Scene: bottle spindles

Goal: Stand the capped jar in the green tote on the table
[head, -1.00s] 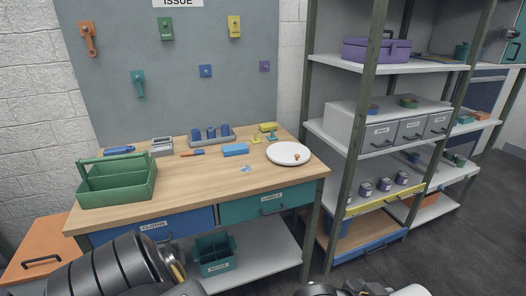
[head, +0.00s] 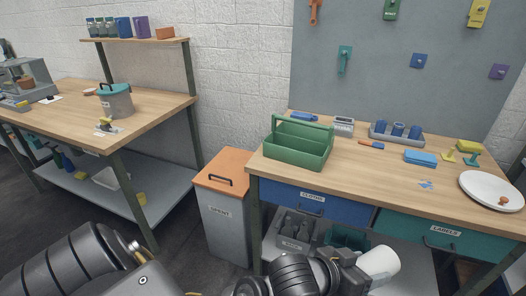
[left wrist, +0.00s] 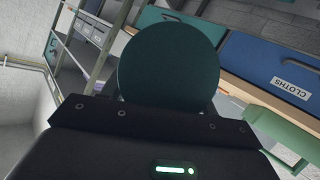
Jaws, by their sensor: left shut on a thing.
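The green tote (head: 290,152) stands on the wooden workbench at its left end, with its handle across the top. My left gripper (head: 352,272) is shut on the capped jar, whose white body (head: 380,262) shows at the lower middle of the head view, in front of the drawers and below the tabletop. The jar looks tilted. In the left wrist view, a dark teal round face (left wrist: 168,65), apparently the jar's cap, fills the middle above the gripper body. The fingertips are mostly hidden. My right gripper is not in view.
The workbench (head: 345,170) also holds a blue box (head: 420,157), a grey rack with blue cylinders (head: 397,138) and a white plate (head: 490,190). An orange-lidded bin (head: 225,170) stands left of it. Another bench (head: 60,110) with a lidded pail (head: 116,100) is further left.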

